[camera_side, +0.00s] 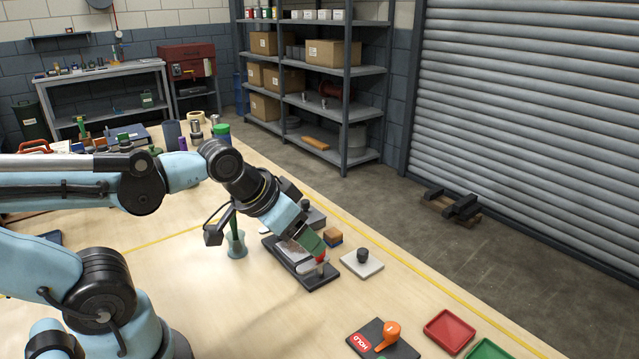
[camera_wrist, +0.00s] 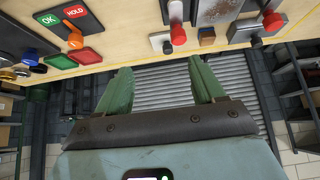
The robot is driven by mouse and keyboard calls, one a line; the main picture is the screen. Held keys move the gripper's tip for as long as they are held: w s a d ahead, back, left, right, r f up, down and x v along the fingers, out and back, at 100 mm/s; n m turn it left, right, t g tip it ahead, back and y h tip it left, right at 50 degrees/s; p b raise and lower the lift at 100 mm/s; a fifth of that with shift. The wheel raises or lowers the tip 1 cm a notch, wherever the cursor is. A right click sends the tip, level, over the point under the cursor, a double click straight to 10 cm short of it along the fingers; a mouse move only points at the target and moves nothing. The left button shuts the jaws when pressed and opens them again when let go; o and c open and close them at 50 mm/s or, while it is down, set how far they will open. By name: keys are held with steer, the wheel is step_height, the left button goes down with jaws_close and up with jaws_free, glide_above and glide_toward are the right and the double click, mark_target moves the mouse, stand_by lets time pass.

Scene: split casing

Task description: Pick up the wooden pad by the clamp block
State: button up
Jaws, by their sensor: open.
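The wooden pad is a small brown block with a dark blue lower part (camera_side: 333,237), lying on the table behind and right of my gripper. It also shows near the top of the wrist view (camera_wrist: 207,37). A dark grey block (camera_side: 314,217), perhaps the clamp block, stands left of the pad, partly hidden by my gripper; in the wrist view it has a red knob (camera_wrist: 272,21). My gripper (camera_side: 312,243) is tilted above the black casing fixture (camera_side: 318,280). Its green fingers (camera_wrist: 160,67) are spread and empty, apart from the pad.
A pale plate with a black knob (camera_side: 362,262) lies close right of the fixture. A green-stemmed cup (camera_side: 236,244) stands left. An orange-handled HOLD plate (camera_side: 383,340) and a red tray (camera_side: 449,329) are at the front right. Bare table lies between them and the fixture.

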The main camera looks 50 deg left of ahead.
steer(key=g, duration=0.7)
glide_above(333, 232)
step_height(333, 232, down, 2)
step_height(333, 232, down, 12)
steer(key=shift+r, duration=0.15)
steer(key=c, duration=1.1)
